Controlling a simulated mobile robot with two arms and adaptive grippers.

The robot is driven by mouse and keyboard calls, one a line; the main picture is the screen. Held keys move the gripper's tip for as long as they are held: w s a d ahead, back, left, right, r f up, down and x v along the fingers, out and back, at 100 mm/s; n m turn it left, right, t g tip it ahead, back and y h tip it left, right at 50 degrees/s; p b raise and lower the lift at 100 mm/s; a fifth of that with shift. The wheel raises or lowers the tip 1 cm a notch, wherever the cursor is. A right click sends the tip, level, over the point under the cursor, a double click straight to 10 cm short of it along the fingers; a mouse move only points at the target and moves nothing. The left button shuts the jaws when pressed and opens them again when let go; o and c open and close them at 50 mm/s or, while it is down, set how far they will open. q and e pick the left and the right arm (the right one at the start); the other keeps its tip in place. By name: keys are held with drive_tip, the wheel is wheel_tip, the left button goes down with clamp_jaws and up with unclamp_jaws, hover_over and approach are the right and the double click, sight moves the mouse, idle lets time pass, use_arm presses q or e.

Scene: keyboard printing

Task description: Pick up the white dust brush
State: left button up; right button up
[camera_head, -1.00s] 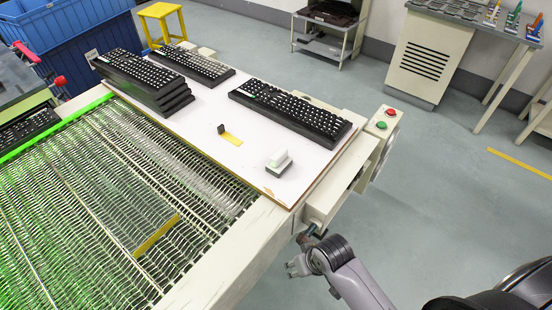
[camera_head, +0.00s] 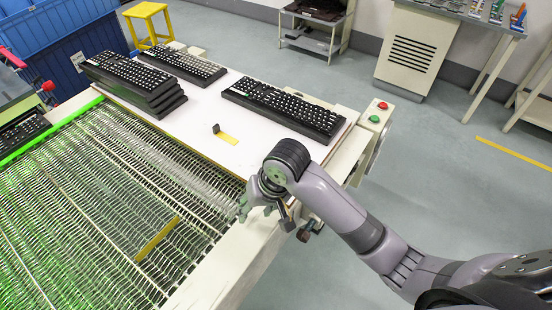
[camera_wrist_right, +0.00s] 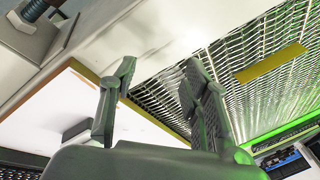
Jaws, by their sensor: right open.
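My right gripper (camera_head: 247,208) is over the board's near edge, beside the mesh conveyor. In the right wrist view its two fingers (camera_wrist_right: 158,82) are spread apart with nothing between them. A dark block (camera_wrist_right: 76,129) shows on the white board at the left of that view; I cannot tell whether it is part of the brush. My left gripper is not in view.
The white board (camera_head: 190,126) carries stacked keyboards (camera_head: 135,82), another keyboard (camera_head: 283,108) and a small black piece with a yellow strip (camera_head: 227,136). The mesh conveyor (camera_head: 95,200) lies to the left. A control box with red and green buttons (camera_head: 376,112) stands at the right corner.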

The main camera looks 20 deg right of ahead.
drive_tip(key=w+d+r+m+g+h, duration=0.1)
drive_tip(key=w+d+r+m+h, duration=0.1)
drive_tip(key=w+d+r+m, duration=0.45)
drive_tip(key=w+d+r+m+h, duration=0.25)
drive_tip(key=w+r, duration=0.45)
drive_tip(key=r, duration=0.4)
drive_tip(key=f, duration=0.7)
drive_tip(key=w+d+f, duration=0.1)
drive_tip(key=f, duration=0.2)
drive_tip(key=shift+w+f, duration=0.1)
drive_tip(key=shift+f, duration=0.3)
drive_tip(key=shift+w+f+p, duration=0.2)
drive_tip(key=shift+f+p, duration=0.15)
drive_tip(key=shift+f, duration=1)
drive_tip(key=shift+w+f+p, duration=0.15)
drive_tip(key=shift+f+p, duration=0.15)
drive_tip(key=shift+f, duration=1.05)
drive_tip(key=shift+c, duration=0.3)
clamp_jaws()
